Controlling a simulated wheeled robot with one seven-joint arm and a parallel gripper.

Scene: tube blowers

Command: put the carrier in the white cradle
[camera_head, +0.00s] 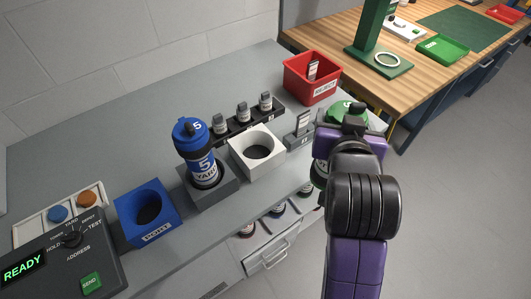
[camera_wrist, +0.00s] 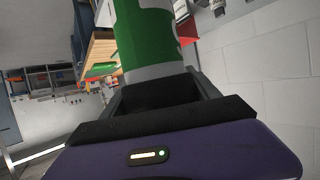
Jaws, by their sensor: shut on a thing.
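My gripper (camera_head: 352,128) is shut on a green carrier (camera_head: 345,107), whose green top shows above my purple wrist at the right of the bench. In the wrist view the carrier's green body with a pale band (camera_wrist: 146,40) stands between the dark fingers (camera_wrist: 160,88). Most of its lower part is hidden behind my arm in the head view. The white cradle (camera_head: 270,169) is a block with an empty round hole, on the bench to the left of my gripper. The held carrier is apart from it.
A blue carrier marked 5 YARD (camera_head: 204,168) stands in a grey block (camera_head: 217,196) left of the white cradle. Further left are an empty blue PORT block (camera_head: 160,234) and a READY console (camera_head: 60,268). Small grey-capped bottles (camera_head: 243,112) and a red REJECT bin (camera_head: 325,91) stand behind.

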